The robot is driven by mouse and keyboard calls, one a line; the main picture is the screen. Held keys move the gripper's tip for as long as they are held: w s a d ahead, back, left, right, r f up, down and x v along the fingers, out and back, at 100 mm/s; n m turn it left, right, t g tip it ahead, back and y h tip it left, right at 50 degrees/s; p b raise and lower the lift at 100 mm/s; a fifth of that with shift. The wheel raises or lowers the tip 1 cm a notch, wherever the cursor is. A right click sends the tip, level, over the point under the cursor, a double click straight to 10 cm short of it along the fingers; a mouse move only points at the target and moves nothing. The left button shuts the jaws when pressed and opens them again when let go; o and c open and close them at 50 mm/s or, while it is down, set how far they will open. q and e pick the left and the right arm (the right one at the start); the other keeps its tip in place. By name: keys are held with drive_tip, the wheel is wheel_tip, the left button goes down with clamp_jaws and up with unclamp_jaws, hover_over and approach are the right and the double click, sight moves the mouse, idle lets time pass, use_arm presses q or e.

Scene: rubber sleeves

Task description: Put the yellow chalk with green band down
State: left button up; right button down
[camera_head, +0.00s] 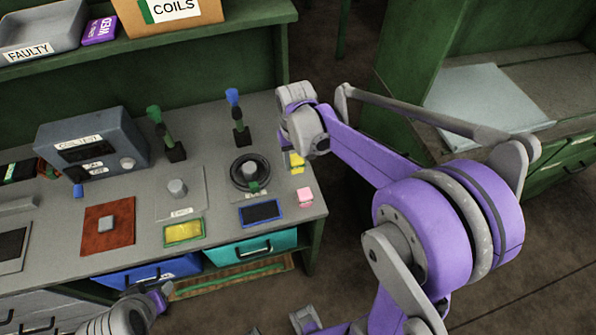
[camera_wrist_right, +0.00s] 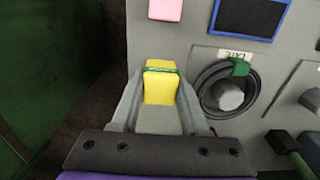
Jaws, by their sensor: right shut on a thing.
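The yellow chalk with a green band (camera_wrist_right: 160,86) is between the fingers of my right gripper (camera_wrist_right: 160,100), which is shut on it. In the head view the chalk shows as a small yellow patch (camera_head: 296,160) just below my right wrist, near the bench's right edge. Part of it is hidden there. I cannot tell whether it touches the bench top (camera_head: 222,190). A grey and purple part of my left arm shows at the lower left of the head view; its fingers are not clear.
A black ring around a grey post (camera_head: 250,172) stands close by, left of the chalk in the head view. A pink block (camera_head: 305,197) and a blue-framed dark pad (camera_head: 261,213) lie nearer the front edge. Two upright handles (camera_head: 238,120) (camera_head: 168,135) stand behind.

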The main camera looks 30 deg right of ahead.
sight(296, 179)
drive_tip(key=shift+f, duration=2.5)
drive_tip(key=shift+f, duration=0.15)
drive_tip(key=shift+c, duration=2.1)
unclamp_jaws()
drive_tip(key=shift+r, duration=0.2)
wheel_tip(296, 179, up, 12)
drive_tip(key=shift+s+f+p, duration=0.1)
drive_tip(key=shift+p, duration=0.3)
drive_tip(key=s+a+f+n+t, duration=0.1)
drive_tip(key=s+a+f+t, duration=0.1)
drive_tip(key=s, duration=0.5)
drive_tip(key=s+a+f+n+t, duration=0.1)
drive_tip(key=s+a+f+t, duration=0.1)
drive_tip(key=s, duration=0.6)
drive_tip(key=a+t, duration=0.1)
drive_tip(key=a, duration=0.1)
drive_tip(key=shift+a+n, duration=0.3)
drive_tip(key=shift+n, duration=0.1)
